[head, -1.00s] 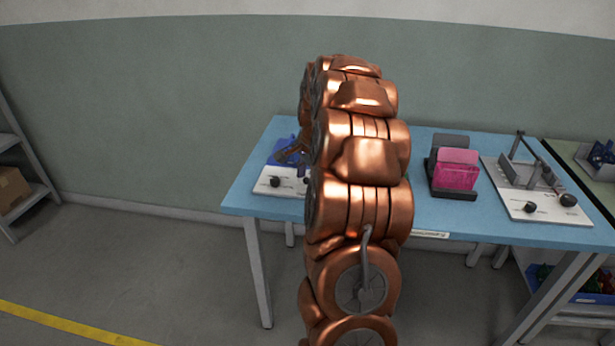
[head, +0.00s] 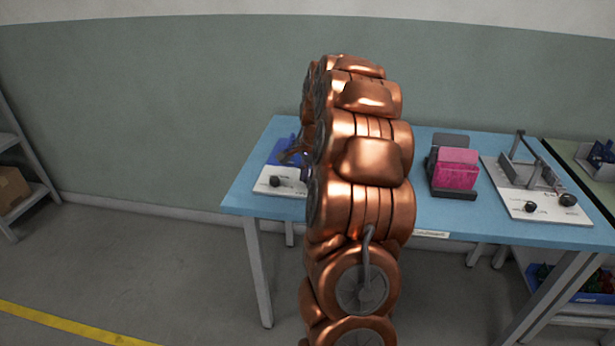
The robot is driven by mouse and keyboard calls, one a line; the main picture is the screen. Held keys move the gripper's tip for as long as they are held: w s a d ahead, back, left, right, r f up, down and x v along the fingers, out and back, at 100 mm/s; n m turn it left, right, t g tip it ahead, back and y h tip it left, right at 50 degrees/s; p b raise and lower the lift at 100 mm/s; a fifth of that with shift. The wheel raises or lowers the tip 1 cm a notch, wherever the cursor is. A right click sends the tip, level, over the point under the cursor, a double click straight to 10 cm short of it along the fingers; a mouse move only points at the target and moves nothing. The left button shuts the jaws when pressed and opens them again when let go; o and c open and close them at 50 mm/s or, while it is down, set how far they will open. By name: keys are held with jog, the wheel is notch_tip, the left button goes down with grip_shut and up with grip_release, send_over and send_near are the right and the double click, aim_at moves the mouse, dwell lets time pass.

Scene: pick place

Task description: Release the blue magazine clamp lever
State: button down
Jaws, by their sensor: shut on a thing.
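The blue magazine (head: 283,151) stands on a white base plate (head: 268,188) at the left of the blue table, largely behind my arm.
My copper arm covers the middle of the blue table (head: 420,205). A dark holder (head: 453,191) with pink plates (head: 456,170) stands right of it. Farther right is another white fixture (head: 545,210) with a grey frame and black knobs. A shelf with a cardboard box (head: 12,188) stands far left.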

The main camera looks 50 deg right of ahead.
jog(key=shift+s+n, duration=0.35)
jog(key=shift+n, duration=0.65)
jog(key=n, duration=0.1)
jog(key=s+n, duration=0.1)
jog(key=n, duration=0.1)
jog(key=d+n+y, duration=0.1)
jog(key=shift+s+n, duration=0.3)
jog(key=n, duration=0.1)
jog(key=s+d+n, duration=0.1)
jog(key=n, duration=0.1)
jog(key=shift+d+g+y, duration=0.1)
jog(key=shift+g+y, duration=0.2)
jog(key=shift+y, duration=0.1)
jog(key=shift+s+d+n, duration=0.15)
jog(key=shift+d+n, duration=0.15)
jog(key=shift+n, duration=0.55)
jog(key=shift+s+d+n, duration=0.1)
jog(key=shift+d+n, duration=0.15)
jog(key=shift+n, duration=0.6)
jog(key=shift+d+r, duration=0.1)
jog(key=c, duration=1)
grip_release()
